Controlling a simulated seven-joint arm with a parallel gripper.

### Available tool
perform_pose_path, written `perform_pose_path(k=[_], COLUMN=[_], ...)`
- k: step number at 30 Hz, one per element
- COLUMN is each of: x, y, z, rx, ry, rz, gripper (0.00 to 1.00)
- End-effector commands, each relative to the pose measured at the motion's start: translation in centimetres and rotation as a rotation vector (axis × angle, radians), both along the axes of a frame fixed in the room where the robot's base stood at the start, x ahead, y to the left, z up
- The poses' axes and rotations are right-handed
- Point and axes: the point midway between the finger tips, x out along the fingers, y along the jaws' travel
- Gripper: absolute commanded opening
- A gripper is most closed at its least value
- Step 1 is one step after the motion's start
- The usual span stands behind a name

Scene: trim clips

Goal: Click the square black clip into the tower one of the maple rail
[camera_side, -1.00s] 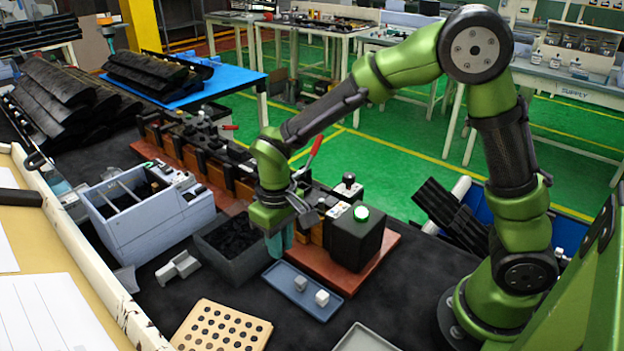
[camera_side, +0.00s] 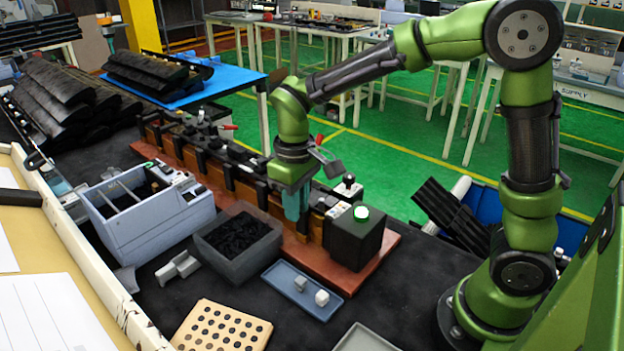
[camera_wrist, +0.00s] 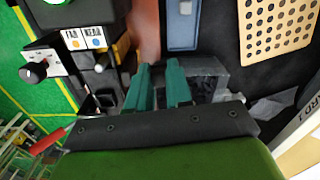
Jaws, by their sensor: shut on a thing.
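The maple rail (camera_side: 247,192) runs diagonally along a red-brown base, with several black clamps or towers along it; I cannot tell which one is tower one. My gripper (camera_side: 297,218) points down with teal fingers, just in front of the rail's near part and above the base. In the wrist view the gripper fingers (camera_wrist: 158,70) are close together. The black clip between them is too small or hidden to make out. A grey bin (camera_side: 262,268) of loose black clips stands left of my gripper; part of it shows in the wrist view (camera_wrist: 221,82).
A blue tray (camera_side: 325,310) with two pale cubes and a perforated wooden board (camera_side: 196,318) lie in front. A grey-blue divided container (camera_side: 150,228) stands left. Red-handled levers rise behind the rail.

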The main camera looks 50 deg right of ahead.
Motion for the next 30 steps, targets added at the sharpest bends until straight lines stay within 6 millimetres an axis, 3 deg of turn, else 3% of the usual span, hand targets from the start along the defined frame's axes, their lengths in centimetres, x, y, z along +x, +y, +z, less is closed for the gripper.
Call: perform_pose_path(k=[3, 9, 11, 15, 21, 23, 26, 30], x=[0.2, 0.2, -0.1, -2.9, -7.8, -8.6, -8.7, -5.9], y=[-3.7, -7.7, -8.2, -8.6, -9.0, -9.0, -9.0, -9.1], z=[2.2, 4.3, 4.9, 5.6, 4.7, 4.2, 3.6, 3.0], rx=[0.001, 0.000, 0.002, 0.005, 0.004, 0.003, 0.001, 0.000], ry=[-0.004, -0.008, -0.018, -0.033, -0.022, -0.015, 0.000, 0.004], rz=[-0.038, -0.121, -0.135, -0.144, -0.142, -0.139, -0.135, -0.131], gripper=[0.00, 0.00, 0.00, 0.00, 0.00, 0.00, 0.00, 0.00])
